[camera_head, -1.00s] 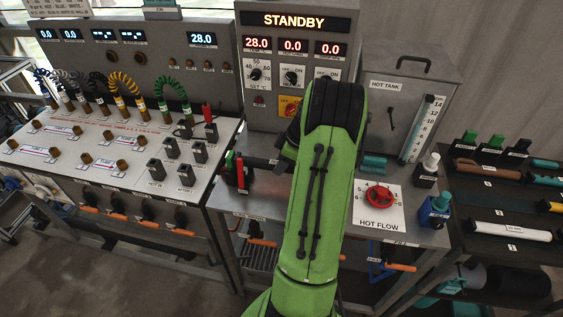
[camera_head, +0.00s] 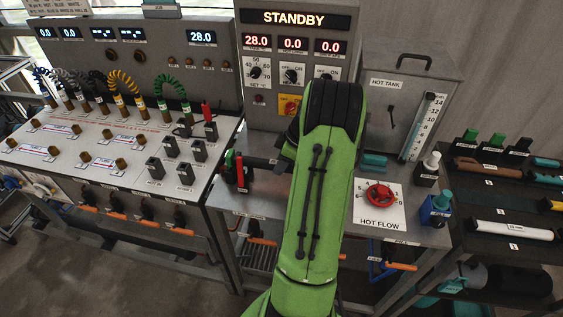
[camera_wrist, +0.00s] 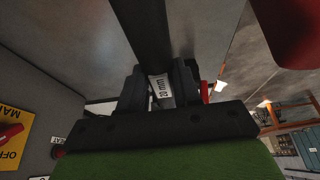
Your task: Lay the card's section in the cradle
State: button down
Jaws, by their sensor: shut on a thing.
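My gripper (camera_wrist: 160,88) shows in the wrist view with its jaws shut on a dark, straight section (camera_wrist: 146,32). The section has a white label that seems to read 20 mm, and it runs up out of the picture from between the jaws. In the head view my green arm hides the gripper and the section. A card-like sign marked JOB (camera_head: 162,11) is cut off at the top edge, so its text cannot be read. A teal block (camera_head: 373,160) on the steel bench may be part of the cradle; the rest is hidden behind my arm.
A dark rack (camera_head: 485,185) at right holds brown, teal and white sections (camera_head: 510,231). A sloped panel (camera_head: 105,150) with plugs is at left. The display reads STANDBY.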

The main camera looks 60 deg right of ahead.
jog(key=shift+f+b, duration=1.7)
jog(key=shift+f, duration=0.45)
jog(key=c, duration=0.7)
grip_release()
jog(key=p+v, duration=0.1)
jog(key=v, duration=0.1)
jog(key=p+v, duration=0.2)
jog(key=w+p+v, duration=0.1)
jog(key=p+v, duration=0.1)
jog(key=v, duration=0.1)
jog(key=shift+w+a+r, duration=0.1)
jog(key=shift+a+r, duration=0.15)
jog(key=shift+a, duration=0.05)
jog(key=shift+r, duration=0.1)
